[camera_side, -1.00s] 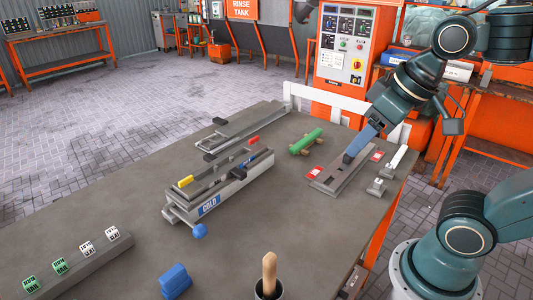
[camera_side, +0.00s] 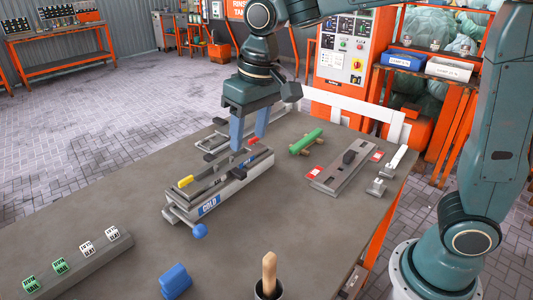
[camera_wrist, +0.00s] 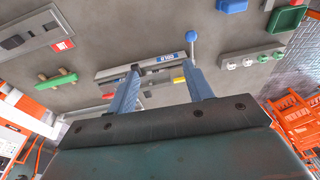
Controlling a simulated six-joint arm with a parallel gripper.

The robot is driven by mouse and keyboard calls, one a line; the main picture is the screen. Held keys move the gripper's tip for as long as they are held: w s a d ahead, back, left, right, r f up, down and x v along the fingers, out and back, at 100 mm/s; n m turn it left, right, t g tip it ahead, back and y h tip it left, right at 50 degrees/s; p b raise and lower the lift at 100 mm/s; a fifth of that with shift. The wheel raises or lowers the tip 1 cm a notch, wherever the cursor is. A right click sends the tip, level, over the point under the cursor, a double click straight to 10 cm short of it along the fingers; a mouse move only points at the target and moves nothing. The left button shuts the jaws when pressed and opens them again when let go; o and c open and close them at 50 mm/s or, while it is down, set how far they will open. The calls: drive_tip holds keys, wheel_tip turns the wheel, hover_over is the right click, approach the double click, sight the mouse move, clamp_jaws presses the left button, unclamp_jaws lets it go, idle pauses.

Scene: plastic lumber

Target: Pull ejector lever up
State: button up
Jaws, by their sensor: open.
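A lever with a blue ball knob (camera_side: 199,231) sticks out at the near end of the long grey mould (camera_side: 238,185) labelled COLD. The knob hangs low beside the mould, and it also shows in the wrist view (camera_wrist: 190,36). My gripper (camera_side: 248,138) is open, pointing down above the far part of the mould, away from the ball knob. In the wrist view its two blue fingers (camera_wrist: 162,72) are spread wide with nothing between them, the mould lying beyond. A yellow block (camera_side: 186,181) and a red block (camera_side: 253,141) sit on the mould.
A grey plate with a black knob (camera_side: 349,157) and a green bar on supports (camera_side: 306,141) lie to the right. A blue block (camera_side: 175,281), a wooden-handled tool in a cup (camera_side: 269,273) and a strip of counters (camera_side: 75,264) stand near the front.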

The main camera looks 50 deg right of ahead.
drive_tip(key=g, duration=0.2)
hover_over(199, 227)
wheel_tip(199, 227, down, 8)
drive_tip(key=shift+f+h, duration=0.3)
drive_tip(key=shift+f, duration=0.05)
drive_tip(key=shift+f, duration=0.1)
drive_tip(key=shift+f, duration=6.8)
drive_tip(key=shift+c, duration=0.4)
clamp_jaws()
